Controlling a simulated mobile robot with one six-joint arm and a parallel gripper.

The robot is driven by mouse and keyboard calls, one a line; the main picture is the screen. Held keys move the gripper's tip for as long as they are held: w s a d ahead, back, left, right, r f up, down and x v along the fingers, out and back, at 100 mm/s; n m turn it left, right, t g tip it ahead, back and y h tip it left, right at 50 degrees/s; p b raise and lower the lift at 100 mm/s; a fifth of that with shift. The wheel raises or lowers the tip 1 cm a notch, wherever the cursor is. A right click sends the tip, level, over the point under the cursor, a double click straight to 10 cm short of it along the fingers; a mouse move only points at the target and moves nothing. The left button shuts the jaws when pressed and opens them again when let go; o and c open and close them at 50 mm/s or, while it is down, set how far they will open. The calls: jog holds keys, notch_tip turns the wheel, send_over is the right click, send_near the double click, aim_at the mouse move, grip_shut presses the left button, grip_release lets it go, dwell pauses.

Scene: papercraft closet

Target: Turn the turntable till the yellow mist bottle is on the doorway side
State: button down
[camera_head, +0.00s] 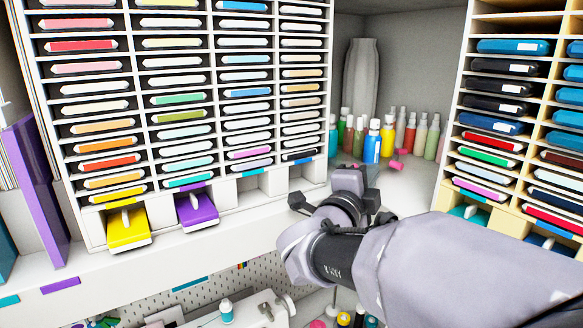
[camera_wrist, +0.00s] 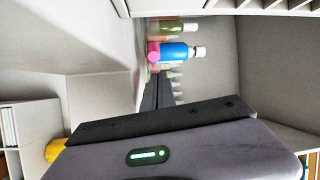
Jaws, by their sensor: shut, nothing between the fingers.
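The yellow mist bottle (camera_head: 387,142) stands upright in the back corner, just right of and behind a blue bottle (camera_head: 372,145). Several green, orange, red and other bottles stand around them. The turntable under them cannot be made out clearly. Small pink pieces (camera_head: 395,165) show low at the front of the cluster. My gripper (camera_head: 370,176) is shut and empty, in front of the bottles and seemingly apart from them. In the wrist view the view is turned sideways; its dark fingers (camera_wrist: 160,95) point towards the blue bottle (camera_wrist: 178,52) and a pink piece (camera_wrist: 153,52).
A tall pale vase (camera_head: 361,75) stands behind the bottles. A paper rack (camera_head: 330,110) with several coloured slots borders the corner on the left, another rack (camera_head: 460,110) on the right. A yellow drawer (camera_head: 128,230) and a purple drawer (camera_head: 197,211) stick out at left.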

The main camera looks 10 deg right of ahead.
jog(key=shift+w+a+f, duration=0.1)
jog(key=shift+w+a, duration=0.15)
jog(key=shift+a, duration=0.2)
jog(key=shift+w+a+f, duration=0.1)
jog(key=shift+w+a, duration=0.1)
jog(key=shift+a, duration=0.2)
jog(key=shift+s, duration=0.1)
jog(key=shift+d, duration=0.1)
jog(key=shift+w+a+f+b, duration=0.15)
jog(key=shift+a+b, duration=0.2)
jog(key=shift+b, duration=0.15)
jog(key=shift+w+a+f+b, duration=0.1)
jog(key=shift+a+b, duration=0.25)
jog(key=shift+b, duration=0.1)
jog(key=shift+w+a+r+b, duration=0.1)
jog(key=shift+a+b, duration=0.2)
jog(key=shift+r, duration=0.2)
